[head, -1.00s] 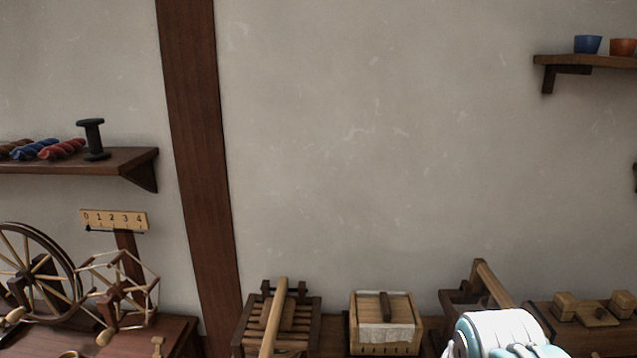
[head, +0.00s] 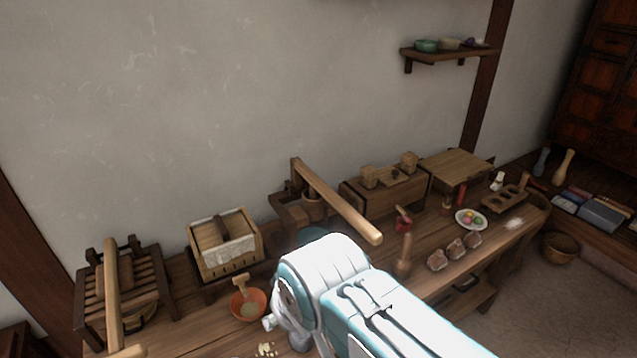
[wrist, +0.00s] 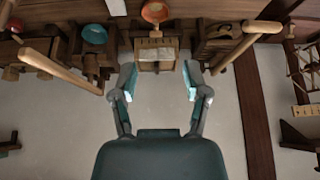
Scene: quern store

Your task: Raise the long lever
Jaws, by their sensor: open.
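A long pale wooden lever (head: 338,202) slopes from a dark wooden stand (head: 305,208) down toward the front right in the head view. It also shows at the left of the wrist view (wrist: 60,72). A second pale lever (head: 112,295) lies along a slatted wooden frame at the far left. It shows at the right of the wrist view (wrist: 236,52). I cannot tell which one the task means. My gripper (wrist: 160,82) is open and empty, touching neither lever. A cloth-lined wooden box (wrist: 155,55) shows beyond and between its fingers. The head view does not show the fingers.
An orange bowl (head: 248,304) stands in front of the box (head: 225,245). A red-topped wooden tool (head: 403,240), several brown lumps (head: 455,249) and a plate (head: 471,219) are on the bench to the right. The wall above is bare below a small shelf (head: 450,54).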

